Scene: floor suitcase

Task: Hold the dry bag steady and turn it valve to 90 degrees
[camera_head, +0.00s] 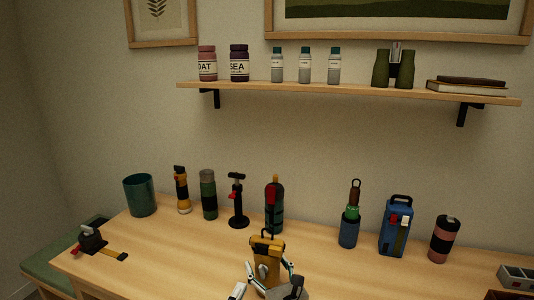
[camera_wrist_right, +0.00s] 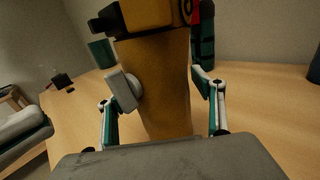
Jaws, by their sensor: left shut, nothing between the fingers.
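The dry bag (camera_head: 268,252) stands upright on the table, mustard yellow with a dark rolled top. In the right wrist view its yellow body (camera_wrist_right: 165,80) fills the middle, and its round grey valve (camera_wrist_right: 123,90) sits on the left part. The valve also shows in the head view (camera_head: 263,270). My right gripper (camera_wrist_right: 158,100) has one finger on each side of the bag. Whether both fingers press on it I cannot tell. My left gripper (camera_head: 237,291) is shut and empty, low and left of the bag. It also shows at the left edge of the right wrist view (camera_wrist_right: 22,122).
Behind the bag stand a dark bottle (camera_head: 274,205), a pump (camera_head: 238,205) and a green flask (camera_head: 208,195). A blue bottle (camera_head: 348,230) and a blue box (camera_head: 396,228) stand to the right. The table left of the bag is mostly clear.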

